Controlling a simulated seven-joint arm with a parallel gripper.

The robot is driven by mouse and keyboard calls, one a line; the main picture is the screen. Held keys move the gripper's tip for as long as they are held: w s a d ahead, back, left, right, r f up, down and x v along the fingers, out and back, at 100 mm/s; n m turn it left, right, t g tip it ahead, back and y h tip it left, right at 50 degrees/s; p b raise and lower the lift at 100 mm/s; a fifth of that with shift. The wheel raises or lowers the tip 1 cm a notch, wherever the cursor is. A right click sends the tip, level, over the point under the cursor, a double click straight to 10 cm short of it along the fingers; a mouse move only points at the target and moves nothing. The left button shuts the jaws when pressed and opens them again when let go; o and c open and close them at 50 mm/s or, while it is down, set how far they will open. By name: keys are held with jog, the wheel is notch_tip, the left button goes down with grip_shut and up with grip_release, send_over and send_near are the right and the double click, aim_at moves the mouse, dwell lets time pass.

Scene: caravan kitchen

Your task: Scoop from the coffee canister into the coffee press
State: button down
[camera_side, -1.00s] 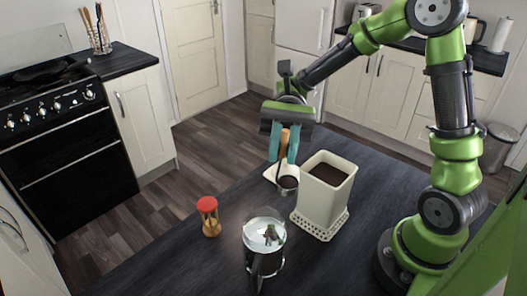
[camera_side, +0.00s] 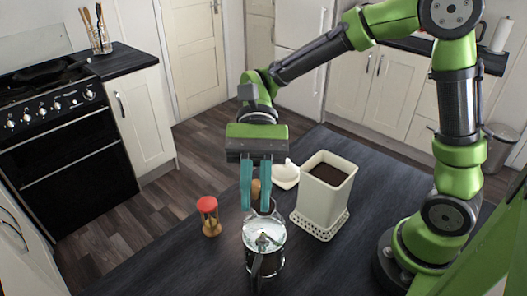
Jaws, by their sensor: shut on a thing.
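The coffee canister (camera_side: 318,208) is a square cream container with dark ground coffee (camera_side: 328,174) inside, standing on a perforated cream base. The coffee press (camera_side: 262,262) is a clear glass jug with a dark handle, near the front of the table. My gripper (camera_side: 256,198) points down and is shut on the scoop (camera_side: 256,186), whose wooden handle shows between the teal fingers. The scoop's bowl is low, just behind the press's rim in this view. I cannot tell whether it is over the press or behind it, nor what it holds.
A red-topped hourglass (camera_side: 209,215) stands left of the press. A small white dish (camera_side: 286,175) lies behind, left of the canister. The dark table (camera_side: 378,190) is clear at its right and front left.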

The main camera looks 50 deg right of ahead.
jog(key=shift+s+a+f+t+h, duration=0.45)
jog(key=shift+a+f+t+h, duration=0.15)
jog(key=shift+f+t+h, duration=0.8)
jog(key=shift+s+a+f+t+h, duration=0.55)
jog(key=shift+f+t+h, duration=0.5)
jog(key=shift+f+h, duration=0.6)
jog(key=shift+s+a+f+t+h, duration=0.4)
jog(key=shift+a+f+t+h, duration=0.2)
jog(key=shift+f+t+h, duration=0.9)
jog(key=shift+r, duration=0.2)
jog(key=shift+r+g, duration=0.2)
jog(key=shift+g, duration=0.05)
jog(key=shift+r, duration=0.1)
